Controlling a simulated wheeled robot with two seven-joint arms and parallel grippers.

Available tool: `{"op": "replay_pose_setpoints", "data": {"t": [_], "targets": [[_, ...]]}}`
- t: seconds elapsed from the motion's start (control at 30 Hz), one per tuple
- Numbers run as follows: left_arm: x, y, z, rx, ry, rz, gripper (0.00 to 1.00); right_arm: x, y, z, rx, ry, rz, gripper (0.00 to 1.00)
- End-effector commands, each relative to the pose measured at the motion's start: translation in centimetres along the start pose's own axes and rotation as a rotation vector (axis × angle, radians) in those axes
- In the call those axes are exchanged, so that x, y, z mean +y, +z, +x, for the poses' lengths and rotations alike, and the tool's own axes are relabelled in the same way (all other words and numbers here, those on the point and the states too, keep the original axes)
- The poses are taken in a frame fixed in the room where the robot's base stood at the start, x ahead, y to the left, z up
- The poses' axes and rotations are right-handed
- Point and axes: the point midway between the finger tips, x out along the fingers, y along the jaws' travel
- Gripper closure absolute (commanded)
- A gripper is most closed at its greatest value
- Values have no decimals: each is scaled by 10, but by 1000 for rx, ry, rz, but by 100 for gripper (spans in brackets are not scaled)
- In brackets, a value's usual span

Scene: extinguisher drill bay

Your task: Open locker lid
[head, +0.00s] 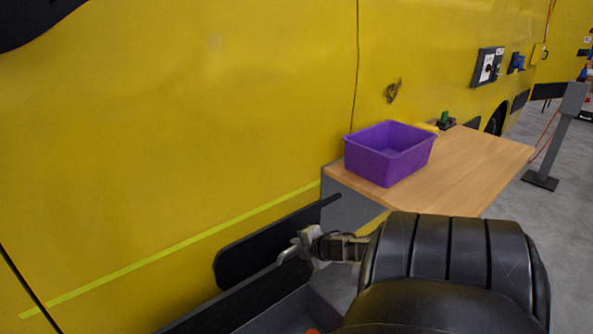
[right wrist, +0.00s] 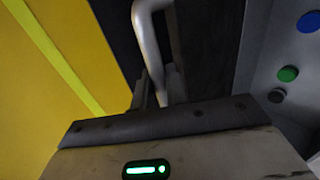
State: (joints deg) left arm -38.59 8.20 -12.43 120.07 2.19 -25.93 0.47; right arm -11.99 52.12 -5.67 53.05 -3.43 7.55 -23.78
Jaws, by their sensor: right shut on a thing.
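The locker (head: 285,312) is a grey box with a black rim, low at the bottom of the head view; part of its inside shows. A black panel, seemingly its lid (head: 243,258), stands tilted up by the yellow wall. My right gripper (head: 303,246) is shut on a bent grey metal handle (head: 288,256) at the panel. In the right wrist view the handle (right wrist: 148,40) runs down between the fingers (right wrist: 157,90), with the dark panel (right wrist: 120,40) behind it. My right arm hides the locker's right part. My left gripper is not in view.
A purple bin (head: 385,160) stands on a wooden table (head: 470,160) beyond the locker. A yellow wall (head: 180,120) with a lime stripe (head: 180,246) closes off the left. Blue (right wrist: 309,22) and green (right wrist: 288,74) round spots show on a grey surface.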

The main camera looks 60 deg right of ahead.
Motion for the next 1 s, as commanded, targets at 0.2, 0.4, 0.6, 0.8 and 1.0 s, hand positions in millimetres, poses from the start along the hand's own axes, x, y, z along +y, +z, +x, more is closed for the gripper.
{"op": "replay_pose_setpoints", "data": {"t": [0.2,0.4,0.6,0.8,1.0], "targets": [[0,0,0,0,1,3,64,-2,0,0,-2,-5,-2,100],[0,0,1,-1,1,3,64,-4,0,0,-2,-7,-2,67],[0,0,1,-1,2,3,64,-6,0,0,-3,-10,-2,67],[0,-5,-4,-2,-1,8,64,-6,-1,-11,-2,-14,0,67],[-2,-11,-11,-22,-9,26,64,-3,-1,-47,0,-11,1,67]]}}
